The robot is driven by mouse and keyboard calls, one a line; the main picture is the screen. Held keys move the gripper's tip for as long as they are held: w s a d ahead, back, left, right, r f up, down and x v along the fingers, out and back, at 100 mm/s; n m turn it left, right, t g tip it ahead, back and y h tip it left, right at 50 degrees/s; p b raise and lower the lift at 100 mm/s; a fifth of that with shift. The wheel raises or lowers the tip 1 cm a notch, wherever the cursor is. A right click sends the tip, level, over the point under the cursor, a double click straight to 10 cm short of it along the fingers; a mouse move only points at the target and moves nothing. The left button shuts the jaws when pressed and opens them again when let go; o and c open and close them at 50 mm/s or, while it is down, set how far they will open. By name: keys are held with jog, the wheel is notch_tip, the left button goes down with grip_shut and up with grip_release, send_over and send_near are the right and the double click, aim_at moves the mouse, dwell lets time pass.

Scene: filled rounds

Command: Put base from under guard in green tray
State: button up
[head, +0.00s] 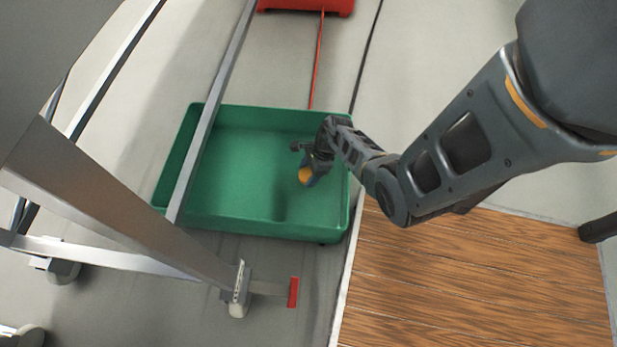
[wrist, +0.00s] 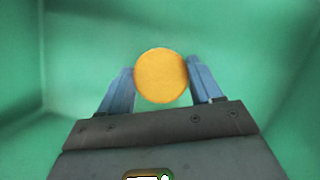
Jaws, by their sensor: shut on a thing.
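A round orange-yellow piece (head: 305,176), which I take to be the base, is held between the fingers of my gripper (head: 309,172). In the wrist view the piece (wrist: 161,76) shows as a flat round face between the two blue-grey fingers of my gripper (wrist: 160,88). The green tray (head: 230,222) lies on the floor, and the gripper with the piece is over the right part of its inside. The tray's green walls and floor (wrist: 255,40) fill the wrist view. I cannot tell whether the piece touches the tray floor. No guard can be made out.
A metal frame on castors (head: 120,210) stands at the left, with one bar crossing over the tray's left part. A red container (head: 305,5) is at the top. A wooden surface (head: 470,275) lies at the lower right.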

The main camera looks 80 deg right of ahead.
jog(key=shift+f+b, duration=0.6)
jog(key=shift+f, duration=0.6)
jog(key=shift+f, duration=0.2)
jog(key=o, duration=0.7)
jog(key=shift+o, duration=0.2)
jog(key=p+v, duration=0.8)
jog(key=v, duration=0.4)
jog(key=shift+r, duration=0.2)
